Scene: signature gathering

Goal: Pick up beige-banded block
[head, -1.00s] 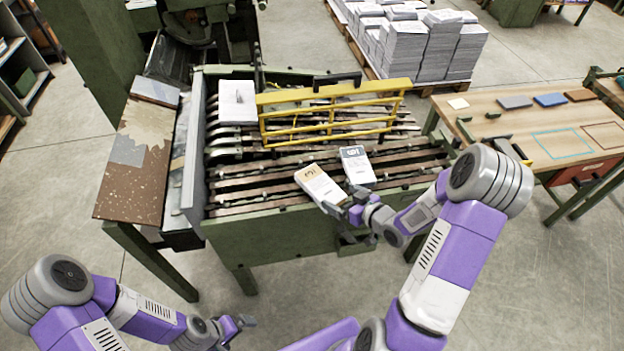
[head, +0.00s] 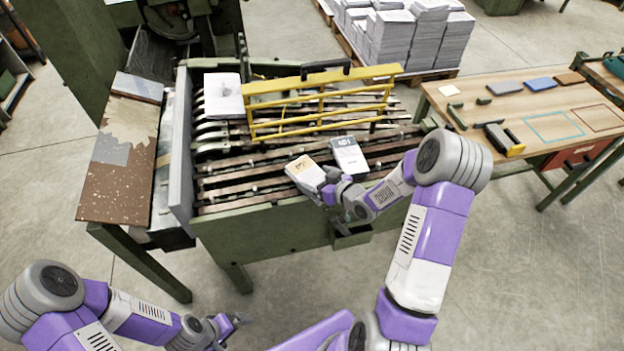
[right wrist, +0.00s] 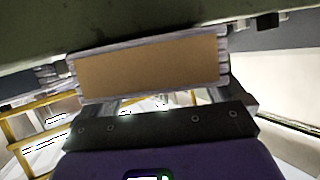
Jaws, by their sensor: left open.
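The beige-banded block (head: 303,170), a white stack with a beige patch on top, lies tilted near the front edge of the slatted machine bed. My right gripper (head: 329,189) is at its lower right corner. In the right wrist view a beige face (right wrist: 150,66) with layered pale edges fills the space just beyond the finger bases. The fingertips are hidden there, so I cannot tell whether they grip it. A block with a dark grey band (head: 349,155) lies just right of it. My left gripper (head: 236,324) is open and empty, low over the floor.
A yellow guard frame (head: 325,98) stands behind the blocks. A white paper stack (head: 223,95) lies at the bed's back left. The wooden table (head: 500,108) at right carries several small blocks and a dark and yellow item (head: 505,140). Floor in front is clear.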

